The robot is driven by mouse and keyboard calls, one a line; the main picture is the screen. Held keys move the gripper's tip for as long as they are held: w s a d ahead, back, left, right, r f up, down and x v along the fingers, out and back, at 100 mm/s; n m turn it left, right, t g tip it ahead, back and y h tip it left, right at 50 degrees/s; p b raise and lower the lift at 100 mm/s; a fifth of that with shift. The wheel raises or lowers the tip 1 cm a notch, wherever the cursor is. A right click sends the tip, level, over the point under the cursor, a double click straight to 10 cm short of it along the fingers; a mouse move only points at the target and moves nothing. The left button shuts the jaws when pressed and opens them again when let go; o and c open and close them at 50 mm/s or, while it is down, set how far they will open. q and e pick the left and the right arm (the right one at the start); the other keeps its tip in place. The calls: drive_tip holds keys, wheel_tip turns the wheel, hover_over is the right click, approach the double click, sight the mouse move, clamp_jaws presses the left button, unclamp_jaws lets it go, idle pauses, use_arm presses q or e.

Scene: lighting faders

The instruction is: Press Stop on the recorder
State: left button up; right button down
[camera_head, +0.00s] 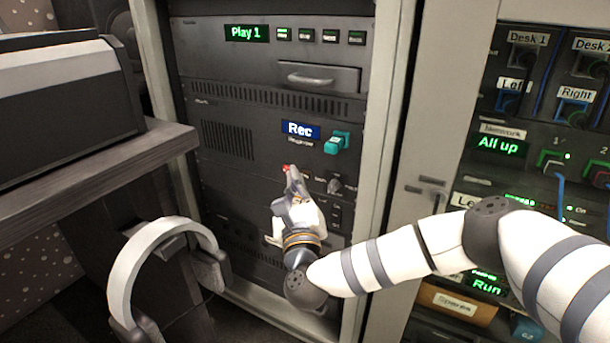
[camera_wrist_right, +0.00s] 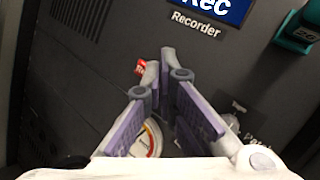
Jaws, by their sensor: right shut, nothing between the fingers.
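The recorder (camera_head: 228,140) is a dark panel in the rack, with a blue display (camera_head: 300,130) reading "Rec". In the right wrist view the label "Recorder" (camera_wrist_right: 196,25) shows below that display. A small red part (camera_wrist_right: 140,67) on the panel sits just left of my right fingertips; I cannot read a Stop label on it. My right gripper (camera_head: 290,172) is shut and empty, its tips close to the panel below the display. The right wrist view shows its tips (camera_wrist_right: 161,62) together beside the red part; whether they touch it I cannot tell. My left gripper is out of view.
A teal part (camera_head: 336,142) sticks out right of the display. A knob (camera_head: 334,186) is right of my gripper. A round dial (camera_wrist_right: 152,137) shows between my fingers. Headphones (camera_head: 150,250) hang at lower left, near a shelf (camera_head: 100,175).

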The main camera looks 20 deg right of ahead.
drive_tip(key=shift+w+d, duration=0.1)
idle(0.3)
drive_tip(key=shift+w+d, duration=0.15)
drive_tip(key=shift+d, duration=0.1)
drive_tip(key=shift+w+d+b, duration=0.2)
drive_tip(key=shift+d+b, duration=0.05)
drive_tip(key=shift+b, duration=0.05)
idle(0.5)
drive_tip(key=shift+a, duration=0.1)
drive_tip(key=shift+s+a, duration=0.45)
drive_tip(key=shift+a, duration=0.05)
drive_tip(key=shift+s+a+p, duration=0.4)
drive_tip(key=shift+s+a, duration=0.4)
drive_tip(key=shift+a, duration=0.2)
drive_tip(key=shift+s+a+p, duration=0.4)
drive_tip(key=shift+s+a, duration=0.35)
drive_tip(key=shift+a, duration=0.25)
